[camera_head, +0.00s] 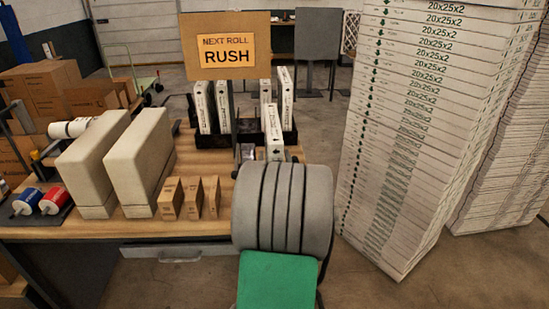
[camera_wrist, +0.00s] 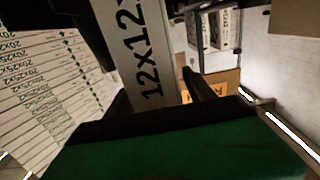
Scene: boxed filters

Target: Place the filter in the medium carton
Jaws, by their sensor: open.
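In the wrist view a white boxed filter (camera_wrist: 138,55) printed "12x12" fills the middle, its lower end close to my open gripper (camera_wrist: 158,98). Dark fingers show on either side of this end; I cannot tell whether they touch it. In the head view my grey and green arm hides my gripper. Three small brown cartons, left (camera_head: 170,198), middle (camera_head: 193,198) and right (camera_head: 211,197), stand upright on the wooden table; I cannot tell which carton is the medium one.
Two big cream blocks (camera_head: 140,160) and two rolls (camera_head: 55,200) are at the left. A tall leaning stack of "20x25x2" boxes (camera_head: 400,130) stands on the right.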

